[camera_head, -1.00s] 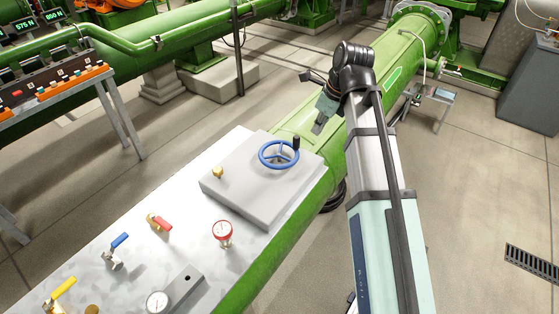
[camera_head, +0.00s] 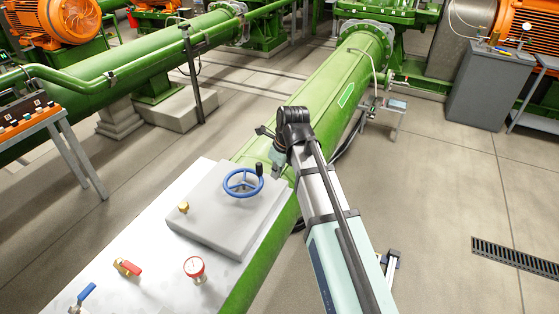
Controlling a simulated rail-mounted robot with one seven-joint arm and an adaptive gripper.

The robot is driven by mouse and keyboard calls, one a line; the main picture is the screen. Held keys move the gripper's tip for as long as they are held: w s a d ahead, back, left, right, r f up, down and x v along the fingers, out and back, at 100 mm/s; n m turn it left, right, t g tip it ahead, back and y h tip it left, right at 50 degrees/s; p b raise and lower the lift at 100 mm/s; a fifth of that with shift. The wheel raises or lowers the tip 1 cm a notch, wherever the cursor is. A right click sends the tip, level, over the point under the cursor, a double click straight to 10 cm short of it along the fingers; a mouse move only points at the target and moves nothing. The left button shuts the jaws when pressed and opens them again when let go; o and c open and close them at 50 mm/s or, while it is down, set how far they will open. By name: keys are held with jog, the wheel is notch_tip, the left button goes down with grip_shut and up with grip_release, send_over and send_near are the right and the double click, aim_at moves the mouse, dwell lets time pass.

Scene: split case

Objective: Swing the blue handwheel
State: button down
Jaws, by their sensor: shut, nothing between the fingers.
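The blue handwheel (camera_head: 243,184) lies on a raised grey block (camera_head: 228,218) on top of a pale metal panel. It has spokes and an upright black knob (camera_head: 259,168) on its rim at the right. My gripper (camera_head: 277,170) is just right of the knob, pointing down and partly hidden by my own wrist. It is shut and holds nothing. A small gap seems to lie between it and the knob, but I cannot tell for certain whether they touch.
A red gauge (camera_head: 194,268), a red-handled valve (camera_head: 127,267) and a blue-handled valve (camera_head: 83,297) stand on the panel (camera_head: 160,225). A large green pipe (camera_head: 318,105) runs behind. Open floor lies to the right.

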jog(key=shift+w+a+f+p, duration=0.15)
jog(key=shift+w+a+p, duration=0.2)
jog(key=shift+w+a, duration=0.4)
jog(key=shift+w+a+f+p, duration=0.15)
jog(key=shift+w+a+p, duration=0.15)
jog(key=shift+w+a, duration=0.45)
jog(key=shift+s+a, duration=0.15)
